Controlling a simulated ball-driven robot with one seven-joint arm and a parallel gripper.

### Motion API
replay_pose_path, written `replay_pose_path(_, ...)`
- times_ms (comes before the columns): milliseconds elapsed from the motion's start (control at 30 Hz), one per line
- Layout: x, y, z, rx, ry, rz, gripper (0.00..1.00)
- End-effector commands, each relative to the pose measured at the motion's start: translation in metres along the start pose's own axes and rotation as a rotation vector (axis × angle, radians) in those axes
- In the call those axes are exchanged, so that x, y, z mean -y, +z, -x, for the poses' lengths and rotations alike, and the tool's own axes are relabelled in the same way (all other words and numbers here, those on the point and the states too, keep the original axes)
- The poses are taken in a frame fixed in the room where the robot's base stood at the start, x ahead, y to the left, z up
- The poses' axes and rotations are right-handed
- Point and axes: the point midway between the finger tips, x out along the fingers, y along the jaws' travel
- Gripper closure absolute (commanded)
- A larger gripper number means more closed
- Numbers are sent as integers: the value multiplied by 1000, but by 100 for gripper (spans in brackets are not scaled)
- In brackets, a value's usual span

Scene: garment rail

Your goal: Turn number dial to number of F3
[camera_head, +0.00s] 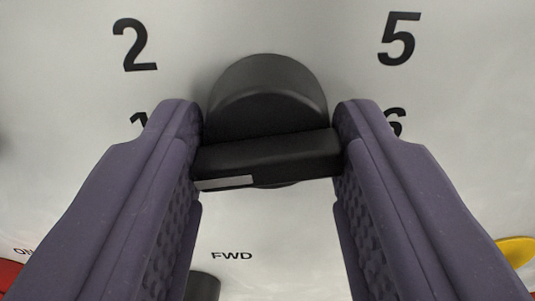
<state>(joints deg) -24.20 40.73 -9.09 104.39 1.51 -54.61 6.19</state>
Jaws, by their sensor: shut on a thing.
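The black number dial (268,155) is on a pale panel in the upper middle of the view. It has a round base and a raised grip bar that lies nearly level, tilted slightly. A light grey pointer mark (225,183) is on the bar's left end, below the partly hidden number 1 (138,123). The numbers 2 (134,45), 5 (398,39) and 6 (397,121) also show around the dial. The 6 is partly behind a finger. My gripper (268,120) is shut on the dial, with one purple finger at each end of the bar.
The label FWD (231,256) is below the dial, with part of a dark round control (203,287) near it. A red part (9,273) is at the lower left edge, and a yellow part (517,251) at the lower right.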

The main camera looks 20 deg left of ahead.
Motion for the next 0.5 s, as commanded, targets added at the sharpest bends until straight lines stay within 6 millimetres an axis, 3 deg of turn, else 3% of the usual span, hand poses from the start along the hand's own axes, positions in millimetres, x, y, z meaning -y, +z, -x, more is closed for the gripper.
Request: replay_pose_path(500, -1, 4, 0, -5, 0, -344, 86)
